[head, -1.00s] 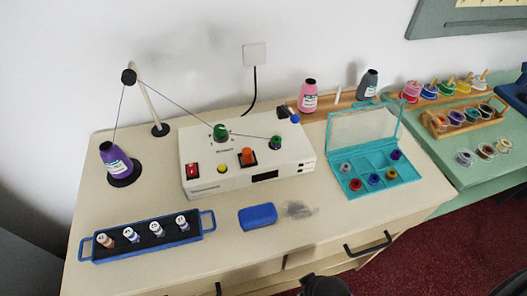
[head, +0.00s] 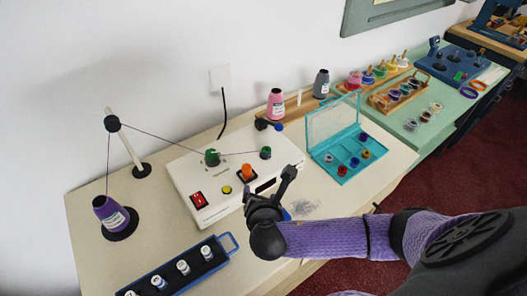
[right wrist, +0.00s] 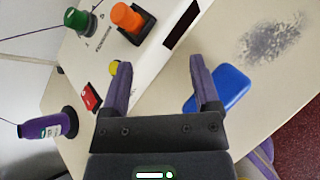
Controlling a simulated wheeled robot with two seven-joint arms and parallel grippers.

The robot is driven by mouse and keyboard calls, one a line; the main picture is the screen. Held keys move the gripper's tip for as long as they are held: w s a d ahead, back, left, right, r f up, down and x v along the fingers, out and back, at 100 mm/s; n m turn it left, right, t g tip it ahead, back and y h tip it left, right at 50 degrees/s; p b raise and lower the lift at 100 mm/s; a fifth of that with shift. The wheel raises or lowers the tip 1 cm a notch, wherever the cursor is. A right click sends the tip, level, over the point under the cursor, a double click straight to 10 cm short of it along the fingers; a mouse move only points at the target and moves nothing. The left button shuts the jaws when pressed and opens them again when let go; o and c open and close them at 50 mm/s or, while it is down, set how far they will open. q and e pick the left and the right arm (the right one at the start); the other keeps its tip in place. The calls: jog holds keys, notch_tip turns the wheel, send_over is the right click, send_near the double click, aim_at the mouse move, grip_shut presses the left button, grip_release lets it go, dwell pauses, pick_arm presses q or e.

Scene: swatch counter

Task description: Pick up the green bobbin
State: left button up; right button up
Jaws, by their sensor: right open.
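The small green bobbin (head: 265,152) sits at the right rear of the white winding machine (head: 190,185), with a thread running to it from a larger green knob (head: 212,157). That knob also shows in the right wrist view (right wrist: 78,22), beside an orange knob (right wrist: 127,16); the bobbin is not visible there. My right gripper (head: 268,184) is open and empty above the machine's front edge, in front of the bobbin and apart from it. Its two fingers show spread in the right wrist view (right wrist: 160,68). My left gripper is not in view.
A purple thread cone (head: 110,215) stands left of the machine. A clear-lidded turquoise box (head: 342,172) stands right. A blue tray (head: 228,243) holds several spools at front left.

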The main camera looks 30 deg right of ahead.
aim_at(267, 154)
jog(key=w+d+n+b, duration=0.1)
jog(key=w+d, duration=0.2)
jog(key=w+d+f+n+t+b, duration=0.1)
jog(key=w+d+n+b, duration=0.1)
jog(key=w, duration=0.2)
jog(key=w+d+f+n+h+b, duration=0.1)
jog(key=w+d+n, duration=0.1)
jog(key=w+d, duration=0.1)
jog(key=shift+w+d+t, duration=0.35)
jog(key=shift+w+t, duration=0.05)
jog(key=shift+w, duration=0.2)
jog(key=shift+r, duration=0.1)
jog(key=shift+c, duration=0.6)
grip_shut()
